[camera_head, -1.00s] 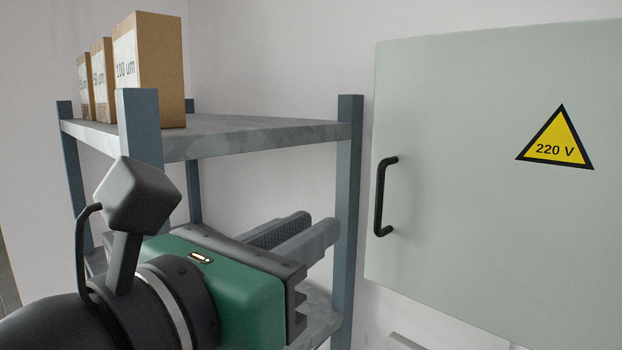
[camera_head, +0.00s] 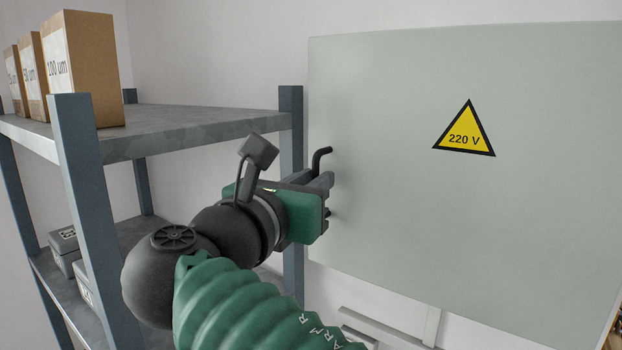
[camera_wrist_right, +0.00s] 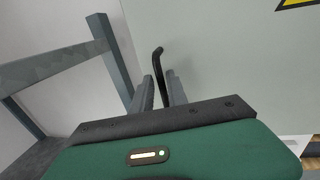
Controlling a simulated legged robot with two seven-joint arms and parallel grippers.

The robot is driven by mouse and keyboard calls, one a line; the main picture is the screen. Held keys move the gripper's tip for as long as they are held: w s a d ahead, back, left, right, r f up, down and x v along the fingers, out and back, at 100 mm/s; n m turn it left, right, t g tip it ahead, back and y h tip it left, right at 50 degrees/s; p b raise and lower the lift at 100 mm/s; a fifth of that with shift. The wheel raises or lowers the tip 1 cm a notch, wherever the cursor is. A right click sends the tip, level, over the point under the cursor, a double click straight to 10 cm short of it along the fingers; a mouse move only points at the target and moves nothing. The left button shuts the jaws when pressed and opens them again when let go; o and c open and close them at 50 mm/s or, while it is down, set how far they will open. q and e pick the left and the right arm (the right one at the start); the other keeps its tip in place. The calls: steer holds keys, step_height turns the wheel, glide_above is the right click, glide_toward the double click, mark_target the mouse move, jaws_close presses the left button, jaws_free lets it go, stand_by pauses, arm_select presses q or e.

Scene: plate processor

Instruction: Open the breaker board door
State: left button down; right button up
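The breaker board door (camera_head: 390,230) is a pale grey-green panel, and it looks closed. Its black bar handle (camera_head: 318,157) is at the left edge of the door; only its top end shows clearly in the head view. My right gripper (camera_head: 325,184) is at the handle and hides most of it. In the right wrist view, the handle (camera_wrist_right: 158,65) runs down between the two fingers of my right gripper (camera_wrist_right: 161,85), which stand apart with a gap. I cannot tell whether either finger touches the handle. My left gripper is not in view.
Cardboard boxes (camera_head: 85,75) stand on top, and grey bins (camera_head: 65,245) are lower. A yellow 220 V sign (camera_head: 464,138) is on the door.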

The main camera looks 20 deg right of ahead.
steer(key=shift+w+d+f, duration=0.1)
steer(key=shift+w+d, duration=0.1)
steer(key=shift+d, duration=0.1)
jaws_close()
stand_by(1.0)
